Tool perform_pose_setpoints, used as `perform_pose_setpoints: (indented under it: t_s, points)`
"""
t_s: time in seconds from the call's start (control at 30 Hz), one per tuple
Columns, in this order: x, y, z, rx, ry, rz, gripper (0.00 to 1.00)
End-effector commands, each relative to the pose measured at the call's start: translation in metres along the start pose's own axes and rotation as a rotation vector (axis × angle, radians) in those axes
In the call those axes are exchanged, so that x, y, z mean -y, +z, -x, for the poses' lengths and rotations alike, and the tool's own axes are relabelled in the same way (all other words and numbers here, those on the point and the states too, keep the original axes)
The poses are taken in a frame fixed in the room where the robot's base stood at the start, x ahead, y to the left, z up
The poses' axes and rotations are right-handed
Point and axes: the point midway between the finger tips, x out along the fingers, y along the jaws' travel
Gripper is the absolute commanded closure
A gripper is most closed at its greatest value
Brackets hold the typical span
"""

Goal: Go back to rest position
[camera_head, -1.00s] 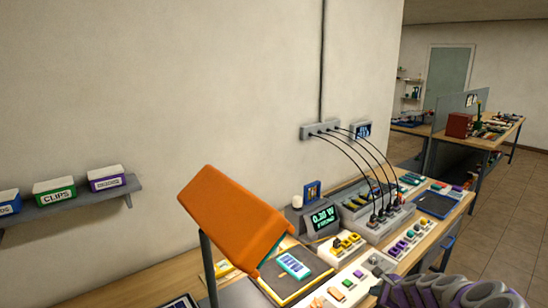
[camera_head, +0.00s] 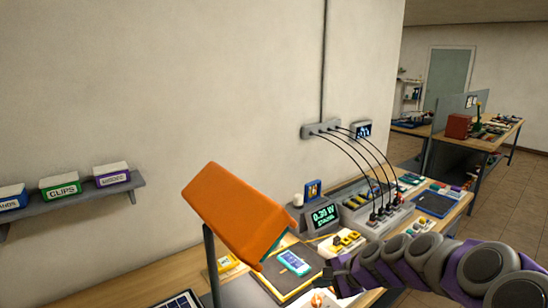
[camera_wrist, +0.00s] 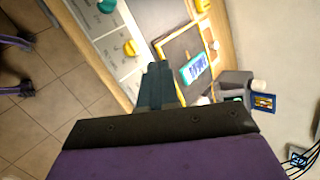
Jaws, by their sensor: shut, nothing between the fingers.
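My gripper (camera_wrist: 158,75) is shut and empty in the wrist view, its dark fingers pressed together and pointing toward the workbench. In the head view my purple and grey arm reaches in from the lower right, and its gripper end (camera_head: 336,276) is over the front of the bench. A dark mat (camera_head: 273,284) with a light-blue phone-like device (camera_head: 294,262) lies just left of the gripper. The device also shows in the wrist view (camera_wrist: 194,68), apart from the fingers. Part of the bench front is hidden behind my arm.
An orange angled hood (camera_head: 236,212) stands on a post over the bench's left part. A display box (camera_head: 322,216) and a charger rack (camera_head: 377,222) with black cables stand behind. A wall shelf (camera_head: 80,200) holds labelled bins. Tiled floor (camera_head: 495,205) is open at right.

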Motion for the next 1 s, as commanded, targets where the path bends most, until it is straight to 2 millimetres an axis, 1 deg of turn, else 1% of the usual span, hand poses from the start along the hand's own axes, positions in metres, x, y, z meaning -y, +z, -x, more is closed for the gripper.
perform_pose_setpoints:
  t_s: [0.03,0.1,0.13,0.2,0.27,0.3,0.33,0.4,0.47,0.6,0.67,0.7,0.8,0.9,1.0]
  points:
    - [-0.003,0.030,0.010,0.025,0.036,0.093,1.00]
    - [-0.014,0.063,0.021,0.054,0.093,0.212,1.00]
    - [-0.019,0.076,0.026,0.065,0.119,0.263,1.00]
    - [-0.036,0.104,0.037,0.089,0.182,0.374,1.00]
    - [-0.054,0.124,0.048,0.108,0.240,0.464,1.00]
    - [-0.066,0.136,0.056,0.116,0.278,0.521,1.00]
    - [-0.075,0.144,0.062,0.123,0.307,0.561,1.00]
    - [-0.100,0.161,0.077,0.140,0.381,0.650,1.00]
    - [-0.121,0.171,0.090,0.149,0.444,0.719,1.00]
    - [-0.175,0.190,0.124,0.173,0.594,0.850,1.00]
    - [-0.198,0.194,0.139,0.184,0.660,0.891,1.00]
    - [-0.213,0.197,0.149,0.192,0.702,0.913,1.00]
    - [-0.243,0.201,0.170,0.204,0.783,0.952,1.00]
    - [-0.267,0.205,0.186,0.222,0.844,0.969,1.00]
    - [-0.280,0.205,0.195,0.229,0.877,0.978,1.00]
